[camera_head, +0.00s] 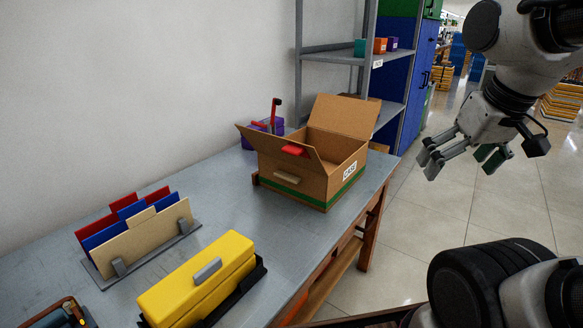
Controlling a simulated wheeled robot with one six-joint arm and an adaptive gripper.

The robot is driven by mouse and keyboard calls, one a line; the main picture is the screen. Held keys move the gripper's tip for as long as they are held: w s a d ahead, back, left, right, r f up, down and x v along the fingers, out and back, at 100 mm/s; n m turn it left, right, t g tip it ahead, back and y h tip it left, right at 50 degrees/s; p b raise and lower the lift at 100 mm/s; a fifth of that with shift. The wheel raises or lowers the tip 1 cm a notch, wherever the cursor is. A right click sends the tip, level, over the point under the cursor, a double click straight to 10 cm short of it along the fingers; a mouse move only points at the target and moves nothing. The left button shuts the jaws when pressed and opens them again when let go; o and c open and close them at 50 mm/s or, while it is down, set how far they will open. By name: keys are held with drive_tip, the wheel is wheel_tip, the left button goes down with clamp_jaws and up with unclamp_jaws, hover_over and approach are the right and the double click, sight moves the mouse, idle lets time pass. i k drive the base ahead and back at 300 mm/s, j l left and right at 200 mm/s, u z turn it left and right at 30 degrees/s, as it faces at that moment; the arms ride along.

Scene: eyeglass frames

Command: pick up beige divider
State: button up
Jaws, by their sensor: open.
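The beige divider (148,238) stands upright in a grey rack (115,279) on the left part of the table. It is the nearest of several dividers, with blue and red ones close behind it. A small tab rises from its top edge. My gripper (458,165) is at the upper right, off the table's right edge and above the floor. It is open and empty, with its fingers pointing down and left. It is far from the divider.
A yellow box (197,283) in a black tray lies right in front of the rack. An open cardboard box (300,185) stands further back with raised flaps. A purple container (262,133) and metal shelves (340,52) are behind it. Bare table lies between rack and cardboard box.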

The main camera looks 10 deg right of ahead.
sight(148, 231)
drive_tip(key=l+u, duration=0.2)
drive_tip(key=u, duration=0.25)
drive_tip(key=i+l+u, duration=0.1)
drive_tip(key=u, duration=0.25)
drive_tip(key=i+l+u, duration=0.1)
drive_tip(key=u, duration=0.25)
drive_tip(key=i+l+u, duration=0.1)
drive_tip(key=u, duration=0.25)
